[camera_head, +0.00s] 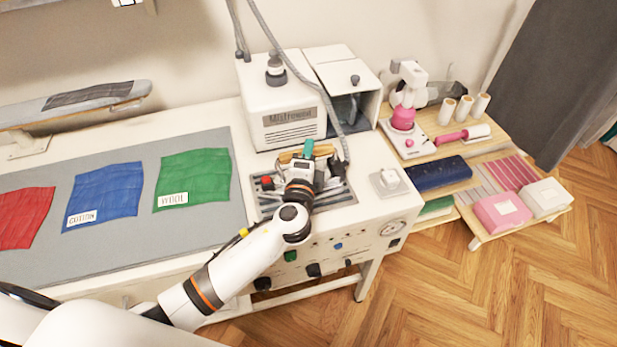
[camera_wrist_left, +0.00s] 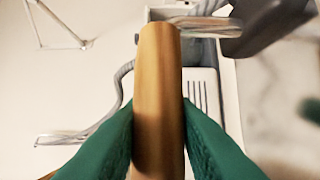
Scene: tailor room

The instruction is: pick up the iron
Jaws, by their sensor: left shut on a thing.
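The iron's light wooden handle (camera_head: 289,157) shows in the head view above the recessed tray (camera_head: 346,197) at the right end of the ironing station. My left gripper (camera_head: 308,150) reaches over this tray. In the left wrist view, its green fingers are shut on the wooden handle (camera_wrist_left: 158,90), one on each side. The gripper and wrist hide most of the iron's body, so I cannot tell whether it touches the tray. My right gripper is in neither view.
A white steam unit (camera_head: 280,112) with grey hoses stands just behind the tray. Red, blue and green (camera_head: 195,178) cloths lie on the grey board to the left. A white knob block (camera_head: 390,183) sits at the right. Low shelves (camera_head: 480,150) with sewing things stand beyond.

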